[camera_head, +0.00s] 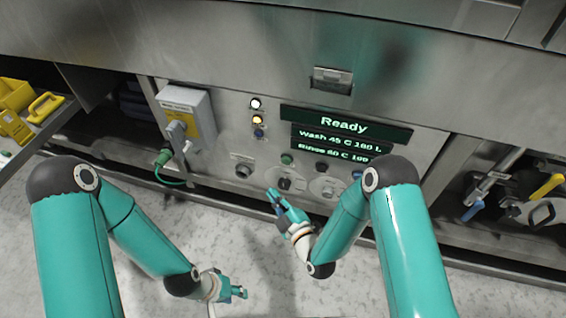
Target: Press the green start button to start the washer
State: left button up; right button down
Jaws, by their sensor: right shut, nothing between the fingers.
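The green start button (287,159) sits on the washer's steel control panel, below the left end of the display. My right gripper (274,194) is shut and empty. Its tips point up and left toward the panel, and in the picture they lie below the green button, apart from it. My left gripper (241,293) is low over the floor, well away from the panel; its fingers are too small to tell open from shut. The display (345,125) reads "Ready", with wash and rinse lines below it.
A black button (321,167) is right of the green one. Rotary switches (285,184) sit below. Indicator lamps (257,119) are left of the display. A grey switch box (188,115) is further left. Pipes with a yellow-handled valve (547,187) are at right. Yellow containers (15,95) are at far left.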

aim_at(286, 161)
jog(key=w+d+b, duration=0.1)
jog(key=w+d, duration=0.1)
jog(key=w, duration=0.6)
jog(key=shift+w+d+b, duration=0.15)
jog(key=shift+d+b, duration=0.2)
jog(key=shift+b, duration=0.05)
dwell(1.1)
jog(key=shift+w+d+b, duration=0.15)
jog(key=shift+w+b, duration=0.15)
jog(key=shift+b, duration=0.1)
jog(key=shift+w+d+b, duration=0.15)
jog(key=shift+w+b, duration=0.25)
jog(key=shift+w, duration=0.1)
dwell(0.6)
jog(key=shift+s, duration=0.1)
dwell(0.3)
jog(key=shift+s+a, duration=0.3)
jog(key=shift+s, duration=0.5)
